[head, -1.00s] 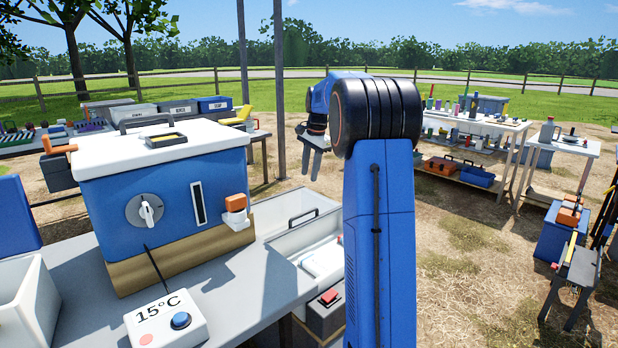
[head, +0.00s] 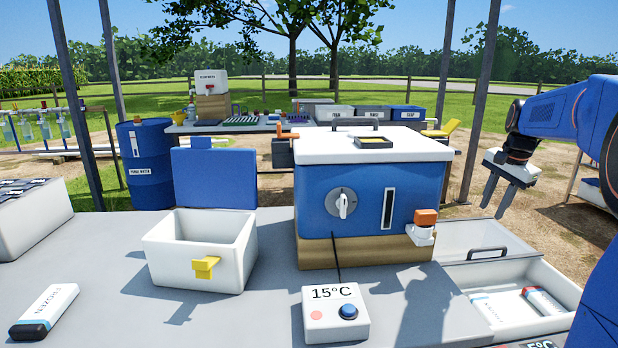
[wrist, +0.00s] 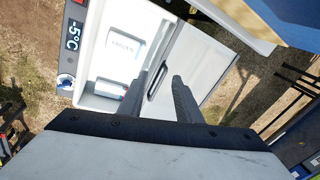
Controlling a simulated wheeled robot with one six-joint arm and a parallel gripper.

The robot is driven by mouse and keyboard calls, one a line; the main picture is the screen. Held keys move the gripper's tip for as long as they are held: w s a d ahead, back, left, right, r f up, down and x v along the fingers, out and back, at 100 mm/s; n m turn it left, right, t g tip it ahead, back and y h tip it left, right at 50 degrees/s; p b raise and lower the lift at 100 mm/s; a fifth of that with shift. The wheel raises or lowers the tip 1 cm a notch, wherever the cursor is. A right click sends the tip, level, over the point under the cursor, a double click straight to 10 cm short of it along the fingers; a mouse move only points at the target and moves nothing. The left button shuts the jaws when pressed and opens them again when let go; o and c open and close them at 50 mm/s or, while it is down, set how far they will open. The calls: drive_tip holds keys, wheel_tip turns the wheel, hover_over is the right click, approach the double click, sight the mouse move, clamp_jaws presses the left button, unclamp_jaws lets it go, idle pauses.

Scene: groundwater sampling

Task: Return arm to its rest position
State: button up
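My blue arm (head: 560,112) reaches in from the right edge of the head view. My gripper (head: 495,211) hangs at its end, fingers pointing down, right of the blue cooler and above the white drawer-like freezer box. In the wrist view my gripper (wrist: 169,76) shows two dark fingers with a gap between them and nothing held. Below it lie the white open freezer box (wrist: 97,58) and its lid with a dark handle (wrist: 160,80). The fingers look apart from the handle, but the exact height is unclear.
The blue cooler (head: 320,185) with white lid stands on the bench (head: 260,310), with a 15°C control box (head: 335,315) in front. A small white box with open blue lid (head: 213,180) stands left. A frozen pack (head: 45,310) lies front left. Metal posts (head: 480,100) rise behind.

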drive_tip(key=s+a+f+n, duration=0.2)
drive_tip(key=s+a+n, duration=0.1)
drive_tip(key=s+a, duration=0.4)
drive_tip(key=s+a+f+n+t, duration=0.1)
drive_tip(key=s+a+f+n, duration=0.1)
drive_tip(key=s+a+n, duration=0.2)
drive_tip(key=s+a+f+n, duration=0.3)
drive_tip(key=s+a, duration=0.7)
drive_tip(key=s, duration=0.7)
drive_tip(key=shift+s+a+n+t, duration=0.1)
drive_tip(key=shift+s+n+t, duration=0.05)
drive_tip(key=shift+n+t, duration=0.2)
drive_tip(key=s+a+f+n, duration=0.2)
drive_tip(key=s+f+n, duration=0.1)
drive_tip(key=s+f, duration=0.2)
drive_tip(key=shift+s+f, duration=0.3)
drive_tip(key=shift+s, duration=0.75)
drive_tip(key=shift+t, duration=0.25)
